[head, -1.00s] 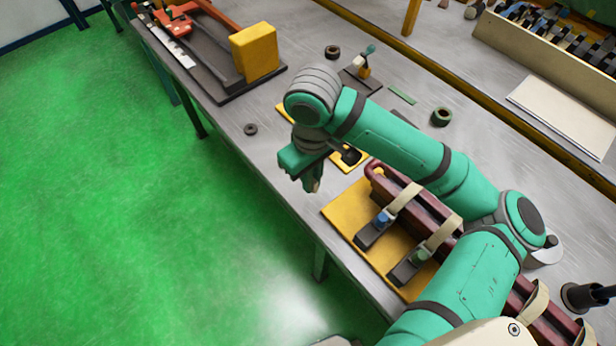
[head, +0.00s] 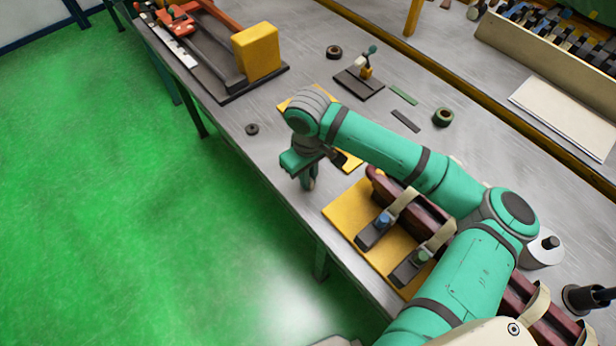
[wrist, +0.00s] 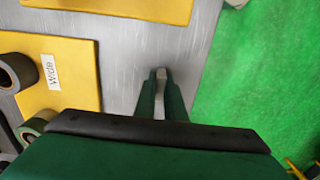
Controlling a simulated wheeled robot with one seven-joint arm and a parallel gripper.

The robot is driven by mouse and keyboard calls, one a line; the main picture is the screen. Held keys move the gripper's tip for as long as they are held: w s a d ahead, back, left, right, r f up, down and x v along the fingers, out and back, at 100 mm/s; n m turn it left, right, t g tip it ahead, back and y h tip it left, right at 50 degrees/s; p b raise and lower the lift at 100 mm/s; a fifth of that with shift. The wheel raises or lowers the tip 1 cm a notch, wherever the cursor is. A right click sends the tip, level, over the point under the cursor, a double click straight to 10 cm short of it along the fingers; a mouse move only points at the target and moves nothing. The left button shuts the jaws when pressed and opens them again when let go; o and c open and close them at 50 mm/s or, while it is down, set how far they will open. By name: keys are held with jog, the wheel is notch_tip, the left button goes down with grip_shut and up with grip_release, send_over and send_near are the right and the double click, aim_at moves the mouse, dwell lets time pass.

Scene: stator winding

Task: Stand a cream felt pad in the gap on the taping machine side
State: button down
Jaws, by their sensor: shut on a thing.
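My gripper (head: 309,184) is over the front edge strip of the bench, left of the yellow board in the head view. In the wrist view its two green fingers (wrist: 161,80) are shut on a small pale piece, likely a cream felt pad (wrist: 161,77), of which only a narrow end shows. Bare grey bench lies beyond the fingertips. No gap is clearly visible.
A yellow mat labelled "Wide" (wrist: 58,75) carries dark tape rolls (wrist: 14,72). A small stand (head: 362,80), dark rings (head: 252,129) and a green roll (head: 443,117) sit on the bench. Green floor lies beyond the front edge.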

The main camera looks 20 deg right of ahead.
jog(key=shift+f, duration=0.15)
jog(key=c, duration=1.8)
grip_release()
jog(key=shift+c, duration=0.2)
notch_tip(320, 180, up, 12)
jog(key=shift+r, duration=0.2)
jog(key=shift+a, duration=0.15)
